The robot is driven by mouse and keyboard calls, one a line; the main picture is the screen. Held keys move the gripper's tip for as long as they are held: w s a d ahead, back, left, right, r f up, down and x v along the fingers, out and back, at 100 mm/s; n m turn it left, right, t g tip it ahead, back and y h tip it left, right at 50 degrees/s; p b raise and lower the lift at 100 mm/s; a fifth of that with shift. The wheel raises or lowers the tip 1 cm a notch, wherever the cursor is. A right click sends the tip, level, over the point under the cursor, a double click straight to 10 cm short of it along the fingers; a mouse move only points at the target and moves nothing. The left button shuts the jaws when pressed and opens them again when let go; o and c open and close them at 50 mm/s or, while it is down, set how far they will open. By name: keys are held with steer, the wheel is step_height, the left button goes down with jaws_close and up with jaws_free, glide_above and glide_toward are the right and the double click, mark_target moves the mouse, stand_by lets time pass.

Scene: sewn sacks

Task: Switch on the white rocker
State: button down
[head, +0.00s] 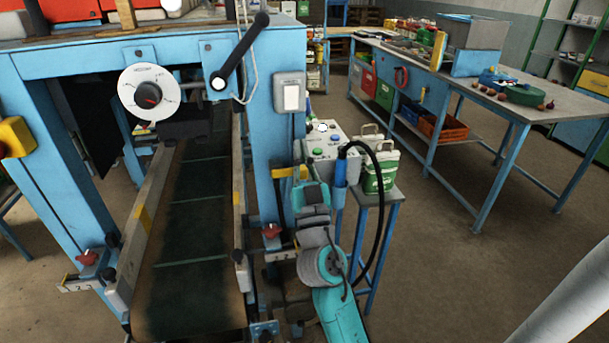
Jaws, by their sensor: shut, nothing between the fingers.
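The white rocker (291,96) sits in a pale grey plate on the front of the blue right-hand post of the machine frame. My gripper (300,155) is at the end of my teal and grey arm, below and slightly right of the rocker, close to the post. It is small and partly hidden by my wrist. It is shut and empty, and appears apart from the rocker. Which way the rocker is tipped is too small to tell.
A round white dial (148,92) and a black lever (240,52) are left of the rocker. A conveyor belt (195,225) runs below. A control box (328,148) and green-white canisters (381,168) stand right. A workbench (500,100) is farther right, with open floor before it.

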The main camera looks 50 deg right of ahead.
steer(key=shift+w+d+f+v, duration=0.1)
steer(key=shift+f+v, duration=0.05)
steer(key=shift+v, duration=0.6)
steer(key=shift+w+d+f+v, duration=0.1)
steer(key=shift+f+v, duration=0.05)
steer(key=shift+v, duration=0.6)
steer(key=shift+w+d+f+v, duration=0.1)
steer(key=shift+f+v, duration=0.05)
steer(key=shift+v, duration=0.55)
steer(key=shift+a, duration=0.1)
steer(key=s+a+f+n+g+y, duration=0.1)
steer(key=s+a+f+n+y, duration=0.2)
steer(key=f, duration=0.4)
steer(key=s+a+f+y, duration=0.3)
steer(key=a+f, duration=0.2)
steer(key=f, duration=0.1)
steer(key=s+a+f+n+g+y, duration=0.1)
steer(key=s+a+f+n+y, duration=0.2)
steer(key=f, duration=0.4)
steer(key=s+a+f+g+y, duration=0.2)
steer(key=s+a, duration=0.3)
steer(key=s, duration=0.7)
steer(key=s+a+f+g+y, duration=0.2)
steer(key=s+a+f+y, duration=0.1)
steer(key=s, duration=1)
steer(key=shift+a+f+n, duration=0.4)
steer(key=shift+a+f, duration=0.25)
steer(key=shift+a, duration=0.5)
